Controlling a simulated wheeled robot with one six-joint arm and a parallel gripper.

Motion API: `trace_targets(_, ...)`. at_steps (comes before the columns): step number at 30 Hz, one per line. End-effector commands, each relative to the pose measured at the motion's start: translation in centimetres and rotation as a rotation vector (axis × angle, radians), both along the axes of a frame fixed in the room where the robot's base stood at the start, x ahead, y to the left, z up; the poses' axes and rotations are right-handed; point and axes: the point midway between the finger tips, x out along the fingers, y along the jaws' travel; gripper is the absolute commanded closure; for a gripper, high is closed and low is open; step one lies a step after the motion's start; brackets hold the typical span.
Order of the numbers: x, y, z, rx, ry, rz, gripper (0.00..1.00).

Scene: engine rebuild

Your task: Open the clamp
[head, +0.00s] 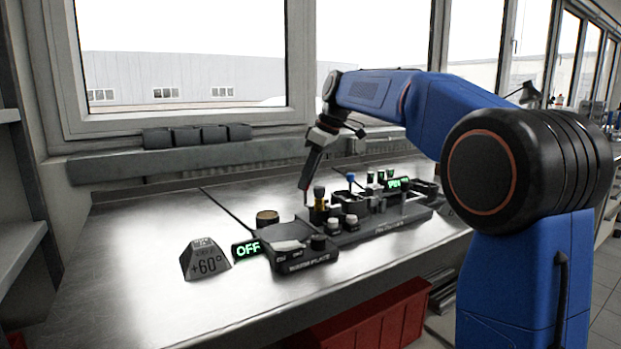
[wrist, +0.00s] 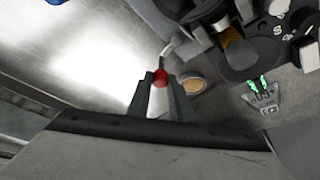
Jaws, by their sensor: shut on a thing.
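In the wrist view, a red ball knob (wrist: 160,77) sits between the two grey fingertips of my gripper (wrist: 161,92), which is shut on it. A short bright metal lever (wrist: 169,47) runs up from near the knob towards dark grey parts of the fixture; I take knob and lever to be the clamp's handle. The rest of the clamp cannot be made out clearly. In the head view, my gripper (head: 306,195) reaches down to the bench behind the dark fixture (head: 355,235). The red knob is not visible there.
A round tan-topped pot (head: 267,217) stands close to my gripper; it also shows in the wrist view (wrist: 192,86). A grey "+60°" block (head: 205,262) and a green "OFF" display (head: 247,249) stand at the front left. The metal bench (head: 140,270) is clear at left.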

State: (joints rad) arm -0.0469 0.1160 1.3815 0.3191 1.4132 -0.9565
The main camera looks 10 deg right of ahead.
Motion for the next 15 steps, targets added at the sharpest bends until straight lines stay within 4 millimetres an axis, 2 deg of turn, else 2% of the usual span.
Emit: trace_targets(15,-0.7,1.2,0.0,0.000,-0.001,0.399,1.00)
